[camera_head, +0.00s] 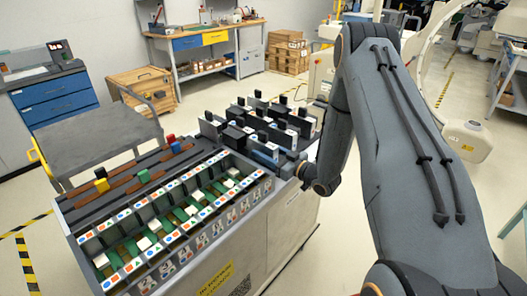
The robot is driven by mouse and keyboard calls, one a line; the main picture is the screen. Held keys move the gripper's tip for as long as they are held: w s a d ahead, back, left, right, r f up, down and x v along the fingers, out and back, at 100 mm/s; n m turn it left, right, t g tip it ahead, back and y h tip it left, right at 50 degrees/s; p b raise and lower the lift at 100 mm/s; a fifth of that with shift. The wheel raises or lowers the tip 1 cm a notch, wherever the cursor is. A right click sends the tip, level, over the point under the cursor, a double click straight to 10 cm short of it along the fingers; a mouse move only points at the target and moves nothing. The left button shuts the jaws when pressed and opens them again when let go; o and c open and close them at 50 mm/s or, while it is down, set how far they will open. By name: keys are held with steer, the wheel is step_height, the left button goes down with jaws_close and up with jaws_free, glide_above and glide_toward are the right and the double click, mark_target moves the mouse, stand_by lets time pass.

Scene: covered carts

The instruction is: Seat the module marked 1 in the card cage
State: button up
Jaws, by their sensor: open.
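The card cage (165,262) is a long grey open-topped box on the near cart. Its slots are edged with white labels bearing coloured marks, and green boards and white blocks show inside. Several black-handled modules (262,128) with white and blue faces stand upright in a group behind its right end. Their markings are too small to read, so I cannot tell which module is marked 1. My gripper (303,172) is at the right edge of this group, small and partly hidden by my wrist. It is open, and I see nothing held in it.
A grey cart lid (100,145) stands beyond, on the left. A blue drawer cabinet (55,100), wooden crates (142,90) and a workbench (205,50) are farther back. Open floor lies between.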

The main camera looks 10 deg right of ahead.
steer(key=shift+w+a, duration=0.4)
steer(key=shift+w, duration=0.2)
jaws_close()
steer(key=shift+r, duration=0.2)
